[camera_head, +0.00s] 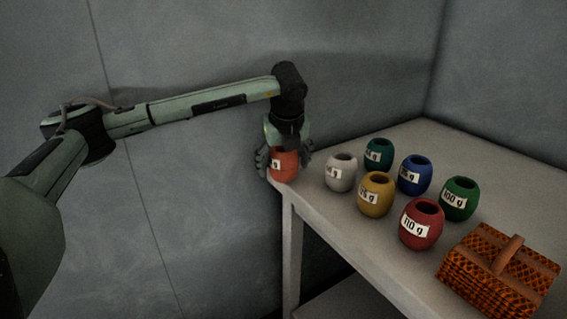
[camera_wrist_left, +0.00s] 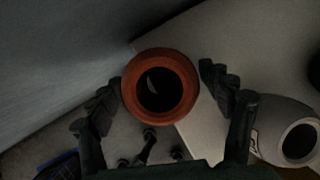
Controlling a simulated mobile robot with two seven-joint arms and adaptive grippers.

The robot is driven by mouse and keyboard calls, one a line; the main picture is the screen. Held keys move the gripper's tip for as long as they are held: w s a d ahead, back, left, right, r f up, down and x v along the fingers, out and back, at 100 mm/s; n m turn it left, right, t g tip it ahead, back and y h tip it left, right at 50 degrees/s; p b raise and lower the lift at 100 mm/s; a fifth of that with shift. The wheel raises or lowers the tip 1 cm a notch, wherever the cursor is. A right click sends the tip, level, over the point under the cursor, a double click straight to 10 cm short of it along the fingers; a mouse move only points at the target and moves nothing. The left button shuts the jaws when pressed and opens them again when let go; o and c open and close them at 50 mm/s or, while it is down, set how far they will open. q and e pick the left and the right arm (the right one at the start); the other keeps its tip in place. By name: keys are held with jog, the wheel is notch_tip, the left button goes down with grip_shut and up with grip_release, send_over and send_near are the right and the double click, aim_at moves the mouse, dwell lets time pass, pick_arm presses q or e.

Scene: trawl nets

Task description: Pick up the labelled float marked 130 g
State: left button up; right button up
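An orange float (camera_head: 284,166) stands at the left corner of the table; only the end of its label, a "g", shows, so its number is hidden. My left gripper (camera_head: 284,162) points down over it, with fingers on either side. In the left wrist view the float's open round top (camera_wrist_left: 161,62) lies between the spread fingers (camera_wrist_left: 162,80), which look close beside it but not clearly closed on it. No label reading 130 g is legible. My right gripper is not in view.
On the table (camera_head: 330,215) stand white (camera_head: 341,185), teal (camera_head: 379,148), blue (camera_head: 413,185), yellow (camera_head: 376,207), green (camera_head: 458,210) and red "110 g" (camera_head: 419,241) floats. A woven orange basket (camera_head: 475,275) is at front right. A wall (camera_head: 210,200) is close behind the left gripper.

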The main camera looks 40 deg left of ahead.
pick_arm(q)
jog(key=c, duration=0.9)
jog(key=shift+c, duration=0.2)
jog(key=shift+r, duration=0.15)
